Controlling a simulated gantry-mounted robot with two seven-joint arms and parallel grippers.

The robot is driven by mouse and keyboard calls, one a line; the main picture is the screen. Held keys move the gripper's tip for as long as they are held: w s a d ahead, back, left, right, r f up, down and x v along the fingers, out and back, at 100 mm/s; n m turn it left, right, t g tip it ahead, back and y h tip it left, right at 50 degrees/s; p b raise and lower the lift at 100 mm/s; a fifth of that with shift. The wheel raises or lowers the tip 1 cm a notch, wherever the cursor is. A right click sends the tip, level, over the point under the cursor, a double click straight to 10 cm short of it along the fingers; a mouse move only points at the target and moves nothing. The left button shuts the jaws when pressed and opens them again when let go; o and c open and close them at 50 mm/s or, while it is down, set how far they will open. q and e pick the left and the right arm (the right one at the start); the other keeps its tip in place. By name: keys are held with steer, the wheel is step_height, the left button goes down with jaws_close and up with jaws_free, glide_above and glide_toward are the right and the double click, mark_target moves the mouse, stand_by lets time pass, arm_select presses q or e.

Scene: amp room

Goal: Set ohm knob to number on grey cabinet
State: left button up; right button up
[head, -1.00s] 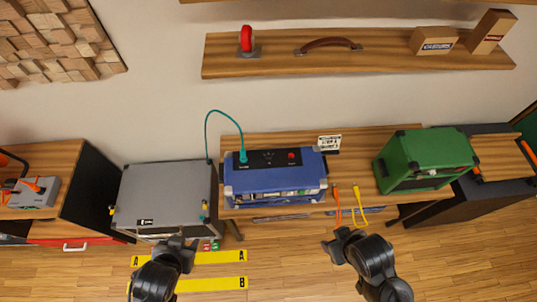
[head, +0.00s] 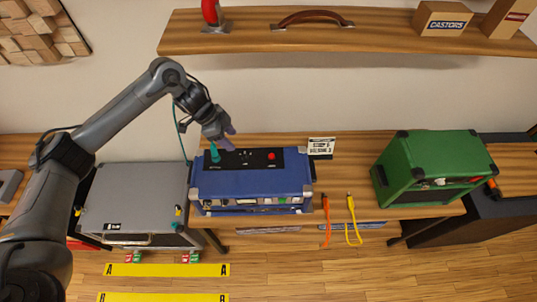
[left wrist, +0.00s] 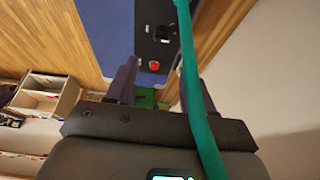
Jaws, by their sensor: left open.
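The blue amp (head: 252,184) stands on the wooden bench, with a black control panel (head: 255,158) on its top. A red button (head: 271,156) is on the panel and also shows in the left wrist view (left wrist: 154,65). A small black knob (left wrist: 163,33) is on the panel in the left wrist view; its setting is too small to read. The grey cabinet (head: 140,192) stands to the left, with a small label (head: 113,227) I cannot read. My left gripper (head: 228,136) is open and empty above the back left of the panel, close to the teal cable's plug (head: 214,154).
A teal cable (left wrist: 194,90) passes close by my left gripper's fingers. A green amp (head: 430,170) is to the right. Orange (head: 326,218) and yellow (head: 352,218) cables hang at the bench front. A shelf (head: 360,50) is above.

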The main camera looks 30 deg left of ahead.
mark_target(245, 154)
arm_select(q)
steer(key=x, duration=1)
steer(key=shift+f, duration=0.25)
